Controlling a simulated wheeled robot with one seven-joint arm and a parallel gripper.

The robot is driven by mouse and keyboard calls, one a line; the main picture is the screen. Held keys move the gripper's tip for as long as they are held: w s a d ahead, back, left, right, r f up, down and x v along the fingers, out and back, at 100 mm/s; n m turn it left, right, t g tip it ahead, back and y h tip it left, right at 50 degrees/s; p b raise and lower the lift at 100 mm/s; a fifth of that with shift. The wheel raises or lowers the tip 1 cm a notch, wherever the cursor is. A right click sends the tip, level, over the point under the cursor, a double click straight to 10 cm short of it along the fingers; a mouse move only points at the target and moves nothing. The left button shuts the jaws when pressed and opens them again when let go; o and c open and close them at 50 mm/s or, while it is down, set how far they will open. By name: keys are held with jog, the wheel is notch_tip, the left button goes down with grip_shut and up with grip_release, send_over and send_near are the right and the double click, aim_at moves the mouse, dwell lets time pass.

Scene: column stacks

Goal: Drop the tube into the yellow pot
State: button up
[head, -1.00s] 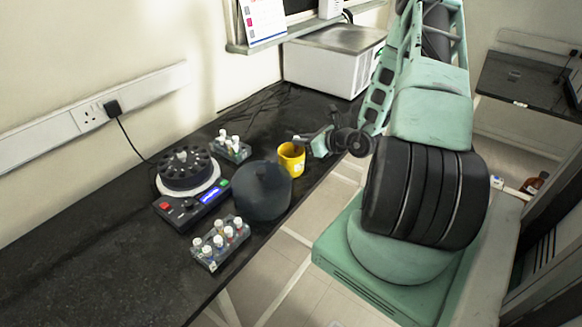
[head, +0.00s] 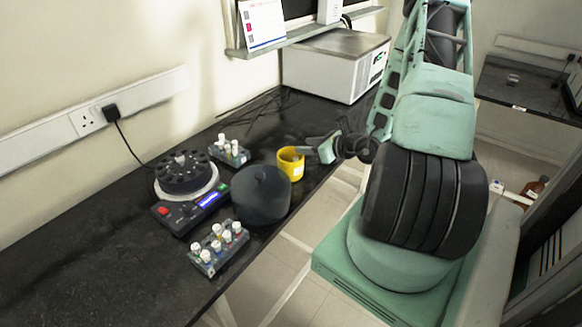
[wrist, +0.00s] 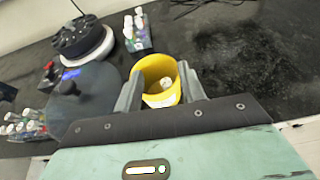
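The yellow pot (head: 289,171) stands upright on the dark bench near its right edge. It also shows in the wrist view (wrist: 148,69), ahead of my gripper (wrist: 162,72). The tube (wrist: 165,83) shows as a white cap inside the pot, between my fingers as seen from the wrist; its body is hidden. My gripper's two fingers are spread apart with no tube pinched between them. In the head view my gripper (head: 303,151) is at the pot's right rim, and whether it touches the rim cannot be told.
A dark lidded round container (head: 261,197) stands just left of the pot. Racks of white-capped tubes stand at the back (head: 229,153) and front (head: 216,250). A centrifuge-like device (head: 184,180) is further left. A white box (head: 335,66) stands at the far end.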

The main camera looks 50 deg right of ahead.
jog(key=b+v, duration=0.2)
jog(key=v, duration=1.2)
jog(key=shift+s, duration=0.4)
jog(key=shift+r, duration=0.15)
jog(key=w+a+r+n+g+y, duration=0.25)
jog(key=a+n, duration=0.25)
jog(key=a, duration=0.3)
jog(key=w+a+r+n+g+y, duration=0.1)
jog(key=w+a+n+g+y, duration=0.2)
jog(key=a+n, duration=0.4)
jog(key=w+a+r+n+g+y, duration=0.1)
jog(key=a+n+g+y, duration=0.25)
jog(key=a, duration=0.45)
jog(key=s+a+r+n+g+h, duration=0.2)
jog(key=s+a+n+h, duration=0.2)
jog(key=a+n, duration=0.7)
jog(key=s+a+r+n+g+h, duration=0.2)
jog(key=s+a+n+h, duration=0.3)
jog(key=a+n, duration=0.6)
jog(key=s+n, duration=0.2)
jog(key=n, duration=0.3)
jog(key=shift+r+n, duration=0.35)
